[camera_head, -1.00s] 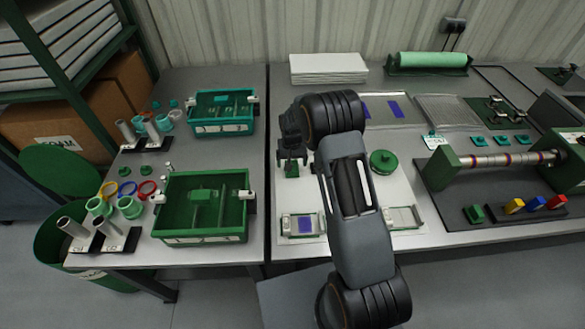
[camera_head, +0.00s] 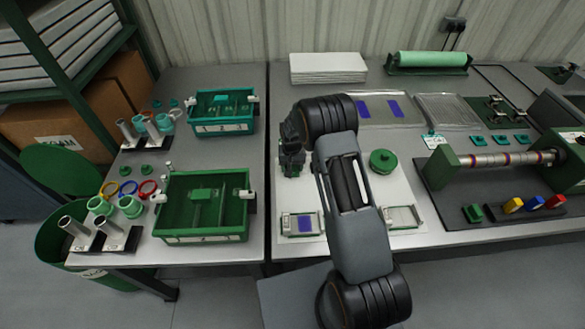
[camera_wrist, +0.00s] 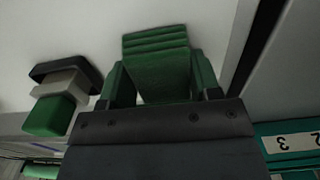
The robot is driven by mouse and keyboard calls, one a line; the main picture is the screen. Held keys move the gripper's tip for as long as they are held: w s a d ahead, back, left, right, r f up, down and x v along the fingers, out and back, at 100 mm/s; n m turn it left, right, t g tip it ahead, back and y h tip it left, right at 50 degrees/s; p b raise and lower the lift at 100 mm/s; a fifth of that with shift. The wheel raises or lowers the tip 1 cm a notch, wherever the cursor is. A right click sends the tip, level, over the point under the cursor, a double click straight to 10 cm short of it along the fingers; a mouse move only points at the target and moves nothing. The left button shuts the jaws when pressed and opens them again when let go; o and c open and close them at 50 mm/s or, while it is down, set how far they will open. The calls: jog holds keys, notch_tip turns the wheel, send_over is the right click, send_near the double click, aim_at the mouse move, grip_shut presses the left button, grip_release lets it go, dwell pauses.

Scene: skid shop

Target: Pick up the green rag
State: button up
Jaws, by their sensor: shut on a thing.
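The green rag (camera_wrist: 157,62) shows in the wrist view as a thick folded pad with layered ridges at its far end. My gripper (camera_wrist: 161,82) is shut on it, with one green finger along each side. In the head view my gripper (camera_head: 291,168) is low over the left part of the white mat, and its dark body hides the rag there. I cannot tell whether the rag touches the mat.
A small block with a green end (camera_wrist: 50,115) is close beside my gripper in the wrist view. A round green lidded thing (camera_head: 383,161) sits to the right of my arm. The green divided bin (camera_head: 203,237) stands to the left, across the table gap.

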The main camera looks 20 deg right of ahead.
jog(key=shift+c, duration=0.9)
jog(key=shift+r, duration=0.15)
jog(key=shift+r, duration=0.25)
notch_tip(320, 180, up, 2)
jog(key=s+a+r+b, duration=0.2)
jog(key=s+a+r, duration=0.4)
jog(key=a+r, duration=0.4)
jog(key=shift+a+r, duration=0.15)
jog(key=shift+a, duration=1.15)
